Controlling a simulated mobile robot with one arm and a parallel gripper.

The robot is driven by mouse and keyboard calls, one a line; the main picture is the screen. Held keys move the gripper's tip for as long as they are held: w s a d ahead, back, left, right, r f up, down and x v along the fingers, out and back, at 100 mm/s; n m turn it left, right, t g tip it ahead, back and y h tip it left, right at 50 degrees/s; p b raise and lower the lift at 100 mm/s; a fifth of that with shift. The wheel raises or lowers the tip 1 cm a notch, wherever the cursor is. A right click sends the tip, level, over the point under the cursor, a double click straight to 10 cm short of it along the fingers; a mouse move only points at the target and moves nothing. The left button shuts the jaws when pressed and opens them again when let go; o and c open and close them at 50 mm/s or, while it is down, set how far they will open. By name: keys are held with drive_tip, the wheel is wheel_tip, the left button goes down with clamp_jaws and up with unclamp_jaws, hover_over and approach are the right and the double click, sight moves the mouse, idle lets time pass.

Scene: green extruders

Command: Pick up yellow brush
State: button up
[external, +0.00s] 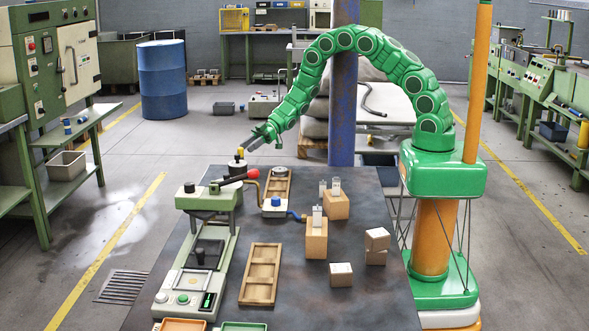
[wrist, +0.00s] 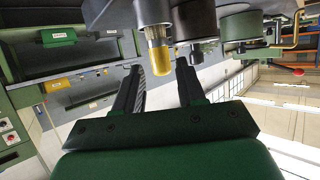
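My gripper (external: 261,137) is at the end of the green arm, above the far left part of the table. In the wrist view my gripper (wrist: 158,66) shows two dark fingers spread apart, with nothing visibly clamped. A short cylinder with a yellow end (wrist: 160,58), possibly the yellow brush, shows between the fingertips in that view; I cannot tell how far beyond them it is.
The dark table (external: 358,205) holds a green press machine (external: 206,200), a wooden tray (external: 262,272), another tray (external: 277,185) and several small boxes, including one at front (external: 341,275). A dark cylinder (wrist: 195,35) stands close beside the yellow-ended one. A blue barrel (external: 162,80) is behind.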

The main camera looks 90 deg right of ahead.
sight(241, 153)
drive_tip(key=shift+x, duration=2.55)
drive_tip(key=shift+c, duration=0.5)
clamp_jaws()
